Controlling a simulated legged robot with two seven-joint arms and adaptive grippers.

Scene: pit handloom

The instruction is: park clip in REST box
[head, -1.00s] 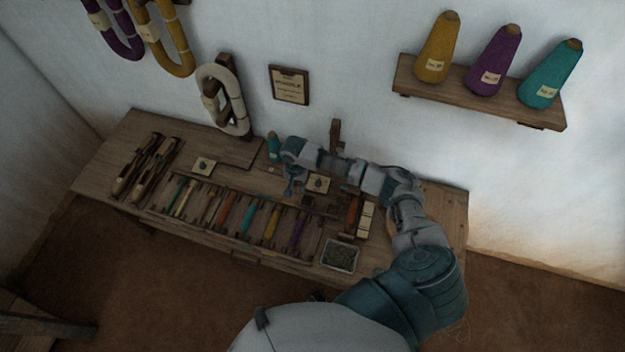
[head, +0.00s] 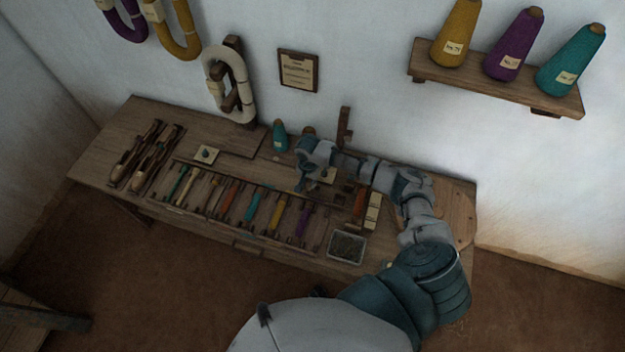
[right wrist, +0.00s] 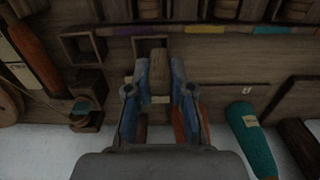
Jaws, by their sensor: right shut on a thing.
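My right gripper (head: 304,184) is over the back right part of the bench, near a small pale card (head: 328,175). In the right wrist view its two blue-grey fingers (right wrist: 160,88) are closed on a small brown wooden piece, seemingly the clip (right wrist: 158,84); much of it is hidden. A small open wooden box (right wrist: 150,46) lies just beyond the fingertips, and another open box (right wrist: 84,48) is to its left. I cannot read which is the REST box. In the head view small dark boxes (head: 342,199) show right of the gripper. My left gripper is not in view.
A teal cone (head: 280,136) stands at the bench back, left of the gripper. A rack of coloured bobbins (head: 253,207) fills the front, with a grey tray (head: 346,246) at its right. A wooden post (head: 344,128) rises behind my arm. Shuttles (head: 147,155) lie at left.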

